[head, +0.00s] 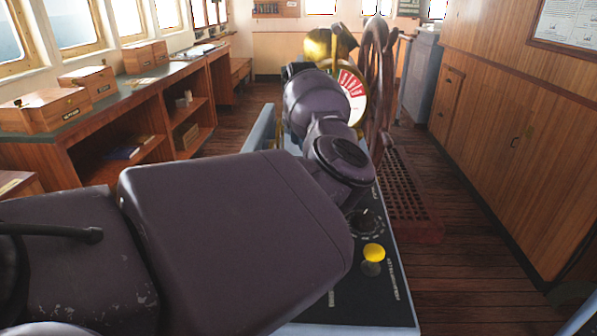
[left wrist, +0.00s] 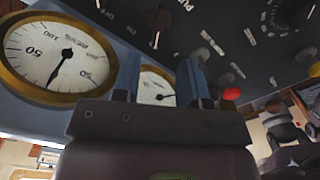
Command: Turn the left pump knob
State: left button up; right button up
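The sloping black control panel (head: 340,297) shows in the head view, partly hidden behind my left arm. In the left wrist view, its dark face (left wrist: 240,28) fills the top, with lettering that appears upside down. A small dark knob with a pointer (left wrist: 160,18) sits there beside letters that seem to start "PU"; I cannot tell for sure whether it is the left pump knob. My left gripper (left wrist: 160,62) has its two fingers apart with nothing between them, near the panel's gauge side. The knob lies beyond the fingertips, apart from them. My right gripper is not in view.
Gauges (left wrist: 58,58) line the panel side by my fingers. A red knob (left wrist: 231,93) is right of them. A yellow knob (head: 374,253) and a round dial (head: 367,222) are on the panel. The wooden ship's wheel (head: 378,75) stands behind. Floor at right is clear.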

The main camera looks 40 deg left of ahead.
pick_arm(q)
notch_tip(320, 180, down, 10)
jog(key=shift+f+b, duration=0.1)
jog(key=shift+b, duration=0.35)
jog(key=shift+c, duration=0.3)
grip_shut()
